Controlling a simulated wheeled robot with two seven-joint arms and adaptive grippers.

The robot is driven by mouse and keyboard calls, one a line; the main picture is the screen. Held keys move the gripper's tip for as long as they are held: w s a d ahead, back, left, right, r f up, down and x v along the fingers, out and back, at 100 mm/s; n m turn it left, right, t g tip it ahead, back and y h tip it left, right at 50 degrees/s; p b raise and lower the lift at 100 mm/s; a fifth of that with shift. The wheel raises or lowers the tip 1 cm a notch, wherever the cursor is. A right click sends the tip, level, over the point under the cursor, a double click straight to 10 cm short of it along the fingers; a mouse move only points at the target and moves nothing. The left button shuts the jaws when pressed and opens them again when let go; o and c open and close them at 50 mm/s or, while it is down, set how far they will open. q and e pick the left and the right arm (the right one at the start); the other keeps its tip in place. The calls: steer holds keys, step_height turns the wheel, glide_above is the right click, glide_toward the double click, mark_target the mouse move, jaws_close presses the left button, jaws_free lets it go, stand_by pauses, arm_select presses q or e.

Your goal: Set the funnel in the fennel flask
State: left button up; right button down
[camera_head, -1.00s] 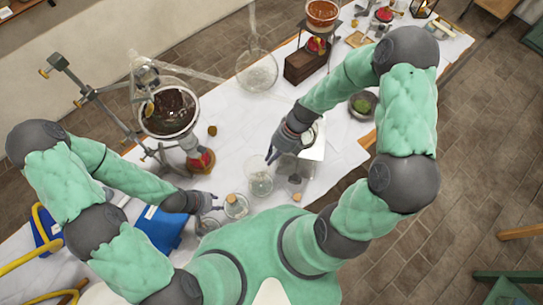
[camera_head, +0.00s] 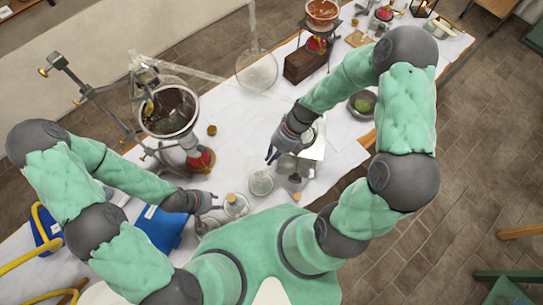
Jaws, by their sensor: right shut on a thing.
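My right gripper (camera_head: 271,157) is shut above the middle of the white-covered table. A clear glass piece (camera_head: 287,164), which looks like the funnel, shows right at its fingertips, and the gripper hides part of it. A round glass vessel (camera_head: 261,184) with pale contents stands just below and left of the fingers, apart from the glass piece. I cannot read a label, so I cannot tell for sure that it is the fennel flask. A corked glass vessel (camera_head: 235,206) stands to its left. My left gripper (camera_head: 218,201) is beside that corked vessel, fingers apart and empty.
A stand holds a large glass vessel with dark contents (camera_head: 169,112) at the left. A round glass flask (camera_head: 257,70) and a dark wooden box (camera_head: 304,64) are farther back. A small dark piece (camera_head: 294,178) and a cork (camera_head: 297,197) lie right of the vessel.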

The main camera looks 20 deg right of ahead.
steer(key=shift+f, duration=1.05)
stand_by(2.2)
steer(key=shift+r+p, duration=0.1)
steer(key=shift+p, duration=0.45)
stand_by(0.8)
steer(key=c, duration=1.3)
jaws_free()
steer(key=shift+r, duration=0.2)
step_height(320, 180, up, 7)
steer(key=p, duration=0.8)
steer(key=shift+f, duration=0.2)
stand_by(0.3)
